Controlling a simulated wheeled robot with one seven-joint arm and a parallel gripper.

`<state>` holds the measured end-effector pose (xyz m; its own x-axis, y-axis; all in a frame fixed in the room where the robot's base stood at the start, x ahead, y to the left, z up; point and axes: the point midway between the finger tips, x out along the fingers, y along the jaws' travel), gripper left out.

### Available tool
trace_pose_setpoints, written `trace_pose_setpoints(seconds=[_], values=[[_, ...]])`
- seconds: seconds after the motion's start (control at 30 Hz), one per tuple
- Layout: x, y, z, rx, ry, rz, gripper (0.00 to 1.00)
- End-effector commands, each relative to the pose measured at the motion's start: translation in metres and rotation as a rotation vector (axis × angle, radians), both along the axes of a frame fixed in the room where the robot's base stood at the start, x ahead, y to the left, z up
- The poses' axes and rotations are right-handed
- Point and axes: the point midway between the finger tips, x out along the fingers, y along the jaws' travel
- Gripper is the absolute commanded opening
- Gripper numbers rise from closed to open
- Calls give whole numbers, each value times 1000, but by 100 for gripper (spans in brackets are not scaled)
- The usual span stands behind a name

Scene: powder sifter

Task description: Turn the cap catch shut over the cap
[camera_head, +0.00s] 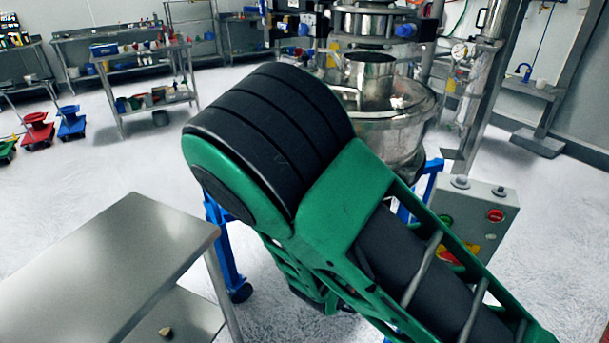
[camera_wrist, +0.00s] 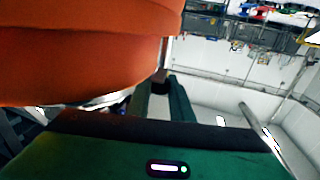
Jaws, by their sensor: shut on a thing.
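The steel powder sifter (camera_head: 395,118) stands behind my arm in the head view, with an open round neck on top. My arm covers part of it and its stand. In the wrist view my gripper (camera_wrist: 161,88) reaches away from the camera, with a small dark thing between its fingertips. It is shut on this thing, which I take for the cap catch; its shape is too dark and small to make out. A large smooth orange body (camera_wrist: 85,50) fills the upper left, very close to the camera. I cannot make out the cap in either view.
A steel table (camera_head: 95,265) stands at the front left. A grey control box (camera_head: 480,213) with a red button is right of the sifter. A steel post (camera_head: 485,85) rises behind it. Open floor (camera_head: 85,165) lies to the left, before the shelves.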

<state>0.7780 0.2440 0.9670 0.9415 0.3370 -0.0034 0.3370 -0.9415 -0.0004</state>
Motion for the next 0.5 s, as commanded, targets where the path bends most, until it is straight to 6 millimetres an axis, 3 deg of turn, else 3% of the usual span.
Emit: trace_pose_setpoints(seconds=[0.33,0.37,0.4,0.5], values=[[1,0,3,2,-8,0,0],[1,0,3,2,-8,0,25],[1,0,3,2,-8,0,34],[1,0,3,2,-6,0,39]])
